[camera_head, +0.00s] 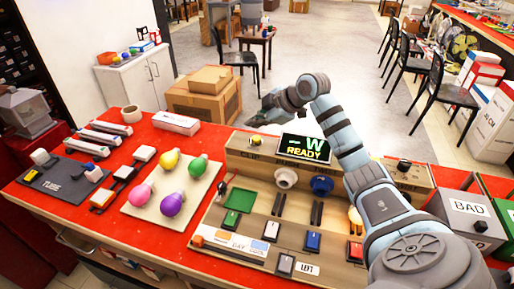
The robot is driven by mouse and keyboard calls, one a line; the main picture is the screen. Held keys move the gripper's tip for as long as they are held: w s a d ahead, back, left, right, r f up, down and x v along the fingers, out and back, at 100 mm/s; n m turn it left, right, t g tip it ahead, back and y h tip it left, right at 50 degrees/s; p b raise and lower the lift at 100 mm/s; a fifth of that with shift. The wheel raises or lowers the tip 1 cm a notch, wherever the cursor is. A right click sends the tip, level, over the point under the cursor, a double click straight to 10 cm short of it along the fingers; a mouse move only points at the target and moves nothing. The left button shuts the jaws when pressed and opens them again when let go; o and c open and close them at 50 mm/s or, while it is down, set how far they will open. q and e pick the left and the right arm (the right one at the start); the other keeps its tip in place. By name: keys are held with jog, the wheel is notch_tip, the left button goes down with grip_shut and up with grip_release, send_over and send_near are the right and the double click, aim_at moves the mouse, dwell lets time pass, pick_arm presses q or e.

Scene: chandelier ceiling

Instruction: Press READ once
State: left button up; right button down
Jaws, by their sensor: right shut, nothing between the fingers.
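A light wooden tester board (228,222) stands on the red table. Its raised back panel carries a display (305,148) reading "– W READY". My right gripper (260,117) is shut and empty, in the air above and behind the panel's left end. My left gripper is out of view.
Pink, purple, yellow and green bulbs (171,204) stand on a pale board to the left. White and blue sockets (321,185) sit on the tester. A grey BAD box (469,219) stands at right. My right forearm crosses the tester's right side.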

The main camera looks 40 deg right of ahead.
aim_at(255, 139)
notch_tip(255, 139, down, 2)
jog(key=shift+f+b, duration=0.15)
jog(key=shift+b, duration=0.15)
dwell(0.6)
jog(key=shift+f, duration=0.1)
dwell(0.5)
jog(key=shift+f, duration=0.25)
jog(key=shift+f, duration=0.5)
dwell(0.6)
jog(key=shift+r+p, duration=0.9)
jog(key=shift+p, duration=0.35)
